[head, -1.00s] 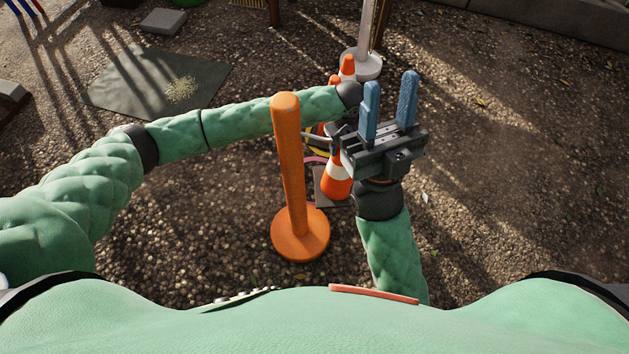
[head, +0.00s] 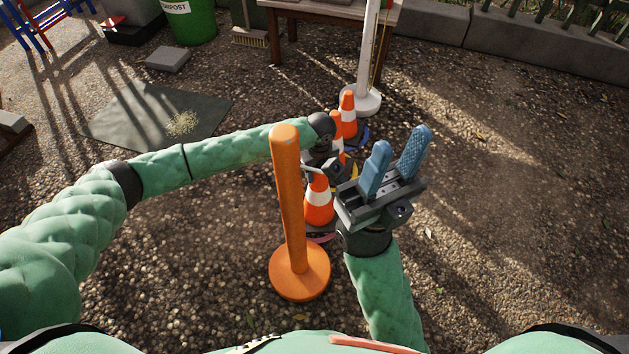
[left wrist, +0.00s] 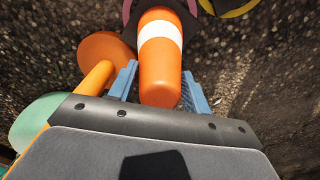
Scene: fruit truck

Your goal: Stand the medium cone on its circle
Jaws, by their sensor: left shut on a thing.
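The orange-and-white cone nearest me (head: 319,205), which I take for the medium one, looks close to upright over a pink-edged circle (head: 322,238). Its top is hidden by my left gripper (head: 325,172) in the head view. In the left wrist view the cone (left wrist: 160,72) sits between the blue fingers, and my left gripper (left wrist: 158,92) is shut on it. Pink shows on both sides of its dark base. Whether the base touches the ground I cannot tell. My right gripper (head: 393,165) is open and empty, fingers up, right of the cone.
An orange post (head: 288,200) on a round base stands just left of the cone. Two more cones (head: 347,108) stand behind, one by a blue circle (head: 361,135). A yellow circle (left wrist: 235,8) shows in the left wrist view. A white pole (head: 366,60) stands farther back. Ground at right is clear.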

